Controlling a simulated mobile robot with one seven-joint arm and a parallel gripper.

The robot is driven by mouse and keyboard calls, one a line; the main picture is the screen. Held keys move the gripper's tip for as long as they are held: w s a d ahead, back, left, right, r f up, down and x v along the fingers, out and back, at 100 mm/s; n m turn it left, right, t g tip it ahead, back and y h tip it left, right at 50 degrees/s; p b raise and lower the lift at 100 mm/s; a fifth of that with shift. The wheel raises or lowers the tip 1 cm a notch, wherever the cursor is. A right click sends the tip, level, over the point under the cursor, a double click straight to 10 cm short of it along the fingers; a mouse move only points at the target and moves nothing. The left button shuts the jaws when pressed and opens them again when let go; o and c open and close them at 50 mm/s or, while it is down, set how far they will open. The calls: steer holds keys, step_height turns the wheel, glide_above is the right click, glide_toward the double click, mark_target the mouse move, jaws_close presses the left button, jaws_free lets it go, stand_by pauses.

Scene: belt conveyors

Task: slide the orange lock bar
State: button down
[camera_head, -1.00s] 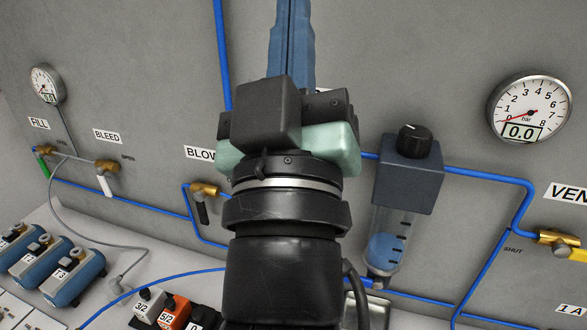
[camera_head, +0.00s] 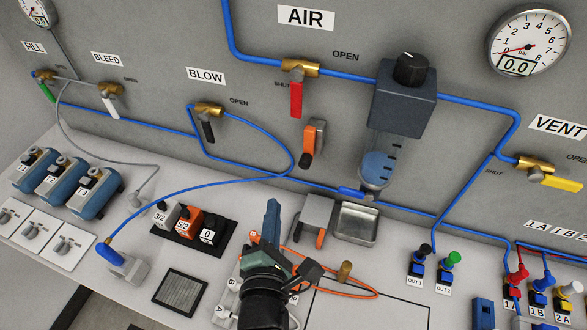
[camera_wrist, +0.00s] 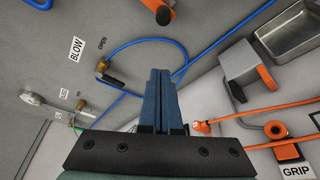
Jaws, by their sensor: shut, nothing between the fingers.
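Two orange parts could be the lock bar; I cannot tell which. One is an orange piece (camera_head: 316,134) with a black end on the wall, below the red-handled AIR valve (camera_head: 296,95); its edge shows at the top of the wrist view (camera_wrist: 164,5). The other is a short orange bar (camera_head: 320,238) on a grey block (camera_head: 316,209) on the bench, also in the wrist view (camera_wrist: 266,78). My gripper (camera_head: 273,203) is over the bench, left of the block and below the wall piece. Its blue fingers (camera_wrist: 161,72) are together and empty, apart from both.
A metal tray (camera_head: 355,235) stands right of the block. A labelled button box (camera_head: 188,222) lies to the left. Blue tubing (camera_head: 225,181) runs along the wall.

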mark_target(307, 150)
steer(key=w+d+p, duration=0.3)
steer(key=w+p, duration=0.1)
steer(key=w, duration=0.4)
steer(key=shift+w+d+r, duration=0.2)
steer(key=shift+w+d, duration=0.05)
steer(key=shift+w, duration=0.15)
stand_by(0.3)
steer(key=shift+r+p, duration=0.15)
steer(key=shift+p, duration=0.2)
step_height(307, 150, up, 6)
steer(key=p, duration=0.6)
steer(key=shift+r+p, duration=0.25)
steer(key=shift+p, duration=0.05)
